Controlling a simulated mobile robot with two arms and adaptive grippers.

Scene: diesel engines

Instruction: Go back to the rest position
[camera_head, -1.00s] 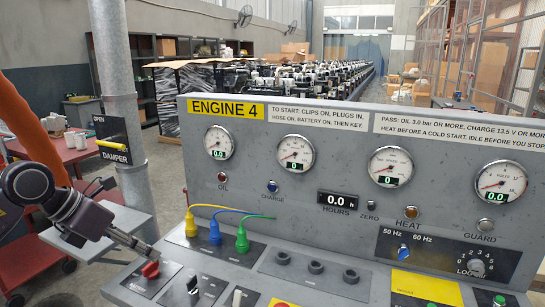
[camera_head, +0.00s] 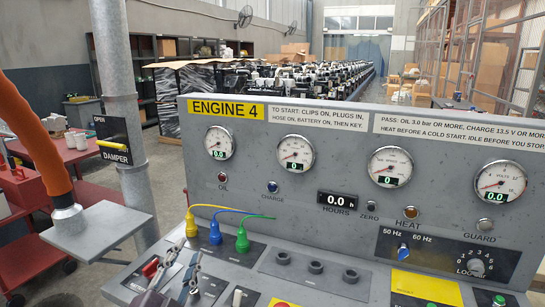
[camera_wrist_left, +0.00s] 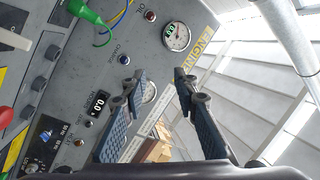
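My left gripper (camera_head: 182,262) is at the bottom of the head view, in front of the lower left of the grey ENGINE 4 panel (camera_head: 330,160). Its two fingers are spread, with nothing between them. In the left wrist view my left gripper (camera_wrist_left: 158,80) also shows open and empty, with the panel face (camera_wrist_left: 75,75) beyond it. A red knob (camera_head: 150,267) on the sloping console is just left of the fingers. The gripper hides part of the console there. My right gripper is in neither view.
Yellow, blue and green plugs (camera_head: 242,240) with cables stand on the console behind the gripper. An orange hose (camera_head: 40,150) ends on a grey shelf (camera_head: 105,230) at left, near a pole (camera_head: 120,100) with a damper lever (camera_head: 112,146). A red cart (camera_head: 25,190) stands behind.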

